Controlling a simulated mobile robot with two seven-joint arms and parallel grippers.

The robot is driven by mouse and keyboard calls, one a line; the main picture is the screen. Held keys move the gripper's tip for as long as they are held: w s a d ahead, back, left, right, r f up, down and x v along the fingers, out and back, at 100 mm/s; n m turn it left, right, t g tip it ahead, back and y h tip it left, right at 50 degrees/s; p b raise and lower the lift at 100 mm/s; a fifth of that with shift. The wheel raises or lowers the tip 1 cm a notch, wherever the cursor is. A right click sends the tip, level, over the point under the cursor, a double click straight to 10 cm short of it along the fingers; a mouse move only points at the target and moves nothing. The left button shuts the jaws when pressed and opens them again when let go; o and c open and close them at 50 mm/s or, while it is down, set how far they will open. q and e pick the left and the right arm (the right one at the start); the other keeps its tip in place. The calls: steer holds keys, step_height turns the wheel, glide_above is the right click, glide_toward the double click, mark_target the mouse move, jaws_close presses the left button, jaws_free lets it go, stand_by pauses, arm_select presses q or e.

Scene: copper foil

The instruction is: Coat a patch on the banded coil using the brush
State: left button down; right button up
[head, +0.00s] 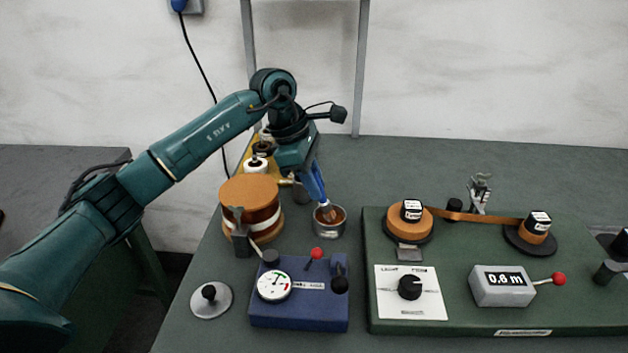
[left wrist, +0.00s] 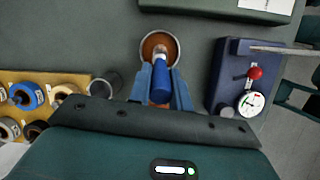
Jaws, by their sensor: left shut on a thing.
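My left gripper (head: 311,178) is shut on the brush (head: 316,188), which has a blue handle and points down. The brush's bristle end is at the small metal cup (head: 329,230) of copper-brown contents; whether it touches them I cannot tell. In the left wrist view the brush (left wrist: 160,78) lies between the fingers (left wrist: 163,85), with the cup (left wrist: 144,46) just beyond. The banded coil (head: 249,192), a copper-coloured drum with a white band, stands left of the cup, apart from the brush. A small clamp stands at its front. My right gripper is not in view.
A blue box with a dial gauge (head: 274,285) stands in front of the cup. A green base (head: 450,322) with foil reels is to the right. A yellow rack of spools (left wrist: 75,86) and a grey cup (left wrist: 108,82) are near the gripper.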

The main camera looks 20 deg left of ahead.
arm_select(q)
steer(key=shift+r+p, duration=2.15)
steer(key=shift+r, duration=1.35)
steer(key=shift+f, duration=0.1)
